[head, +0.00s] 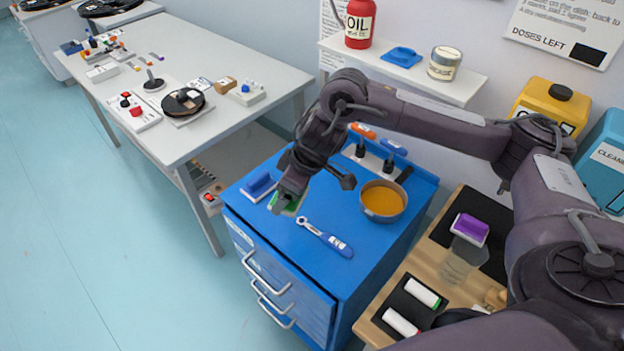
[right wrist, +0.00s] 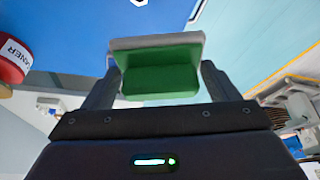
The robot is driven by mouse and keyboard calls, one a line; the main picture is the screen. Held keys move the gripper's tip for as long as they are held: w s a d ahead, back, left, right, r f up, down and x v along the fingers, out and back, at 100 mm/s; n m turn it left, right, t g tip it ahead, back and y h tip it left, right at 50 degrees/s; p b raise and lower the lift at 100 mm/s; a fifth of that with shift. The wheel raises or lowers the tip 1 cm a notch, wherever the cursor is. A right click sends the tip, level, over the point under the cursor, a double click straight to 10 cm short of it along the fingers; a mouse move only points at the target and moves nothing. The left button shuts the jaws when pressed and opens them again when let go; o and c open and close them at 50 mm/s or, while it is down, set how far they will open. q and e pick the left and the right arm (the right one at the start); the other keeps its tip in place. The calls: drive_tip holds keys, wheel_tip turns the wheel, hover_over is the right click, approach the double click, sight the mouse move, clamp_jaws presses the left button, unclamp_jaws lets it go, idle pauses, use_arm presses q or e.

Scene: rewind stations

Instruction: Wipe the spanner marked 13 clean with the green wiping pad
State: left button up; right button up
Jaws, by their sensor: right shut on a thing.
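The spanner (head: 325,238) lies flat on the blue cabinet top, its blue handle with a white label pointing to the lower right; the marking is too small to read. My right gripper (head: 287,200) is shut on the green wiping pad (right wrist: 160,72), which has a grey-white backing. The pad also shows in the head view (head: 290,205), partly hidden by the gripper, above the cabinet top and just up-left of the spanner's open end. Part of the spanner (right wrist: 197,12) shows at the top of the right wrist view, apart from the pad. My left gripper is not in view.
On the blue cabinet top (head: 350,268), a blue pad (head: 258,185) sits at the left, an orange-filled bowl (head: 383,200) at the right, and a rack with orange and blue handled tools (head: 375,155) at the back. A wooden bench (head: 385,300) stands close to the right.

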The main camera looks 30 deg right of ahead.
sight(309, 190)
drive_tip(key=d+f+n+p, duration=0.1)
drive_tip(key=d+f+n+g, duration=0.1)
drive_tip(key=d+n, duration=0.1)
drive_tip(key=d+f+n+y+p, duration=0.1)
drive_tip(key=shift+w+d+f+n+g+p, duration=0.2)
drive_tip(key=shift+w+f+n+g+p, duration=0.05)
drive_tip(key=shift+w+n+g+p, duration=0.1)
drive_tip(key=shift+s+d+f, duration=0.1)
drive_tip(key=shift+d+f, duration=0.1)
drive_tip(key=shift+d, duration=0.05)
drive_tip(key=shift+f+b, duration=0.3)
drive_tip(key=shift+f, duration=0.05)
wheel_tip(309, 190, down, 5)
drive_tip(key=b, duration=0.4)
drive_tip(key=shift+r+b, duration=0.1)
drive_tip(key=shift+b, duration=0.25)
drive_tip(key=shift+f, duration=0.25)
use_arm(q)
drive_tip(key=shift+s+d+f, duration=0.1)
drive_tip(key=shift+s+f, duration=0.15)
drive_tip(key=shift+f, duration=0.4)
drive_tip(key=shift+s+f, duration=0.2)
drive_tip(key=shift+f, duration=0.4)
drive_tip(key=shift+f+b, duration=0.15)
drive_tip(key=shift+b, duration=0.25)
use_arm(e)
drive_tip(key=shift+f, duration=0.45)
